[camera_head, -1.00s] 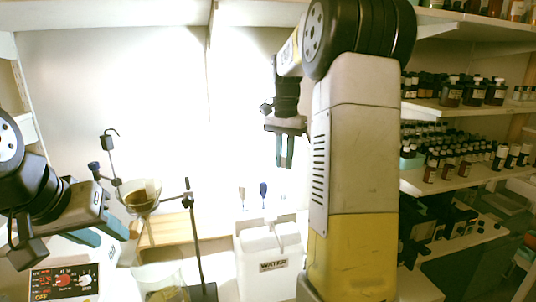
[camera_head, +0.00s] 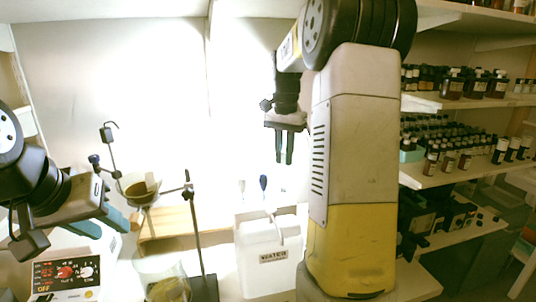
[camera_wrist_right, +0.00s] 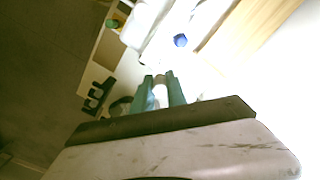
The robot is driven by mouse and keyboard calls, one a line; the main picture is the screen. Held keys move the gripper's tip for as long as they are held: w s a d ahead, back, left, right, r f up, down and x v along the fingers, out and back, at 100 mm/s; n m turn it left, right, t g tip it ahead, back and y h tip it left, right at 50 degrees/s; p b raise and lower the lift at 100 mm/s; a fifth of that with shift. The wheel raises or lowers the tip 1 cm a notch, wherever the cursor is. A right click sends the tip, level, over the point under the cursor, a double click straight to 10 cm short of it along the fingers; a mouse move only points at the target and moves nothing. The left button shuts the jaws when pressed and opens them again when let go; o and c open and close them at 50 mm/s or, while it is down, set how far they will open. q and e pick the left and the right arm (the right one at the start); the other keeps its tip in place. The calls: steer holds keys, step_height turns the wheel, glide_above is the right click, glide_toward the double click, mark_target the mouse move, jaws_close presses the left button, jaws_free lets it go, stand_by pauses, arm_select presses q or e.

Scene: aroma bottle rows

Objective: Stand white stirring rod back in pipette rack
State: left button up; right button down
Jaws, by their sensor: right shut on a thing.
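My right gripper (camera_head: 284,158) hangs fingers down above and behind the white water container. It also shows in the right wrist view (camera_wrist_right: 161,80), where its teal fingers are shut on a short white piece, which I take to be the white stirring rod (camera_wrist_right: 160,93). Its lower length is lost in the glare. A blue-bulbed pipette (camera_head: 263,183) and a pale one (camera_head: 241,188) stand upright below the gripper; the blue bulb also shows in the wrist view (camera_wrist_right: 180,40). The rack is washed out and cannot be made out. My left gripper (camera_head: 102,224) looks open, apart from the funnel.
The water container (camera_head: 265,270) stands in front of the pipettes. A funnel (camera_head: 138,188) on a stand (camera_head: 197,240) is at left, above a glass beaker (camera_head: 162,275). A hotplate (camera_head: 65,275) is at lower left. Shelves of bottles (camera_head: 450,88) fill the right.

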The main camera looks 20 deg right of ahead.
mark_target(284, 163)
steer(key=shift+f, duration=0.3)
stand_by(0.4)
steer(key=shift+f, duration=2.35)
steer(key=c, duration=1.3)
jaws_free()
steer(key=shift+o, duration=0.2)
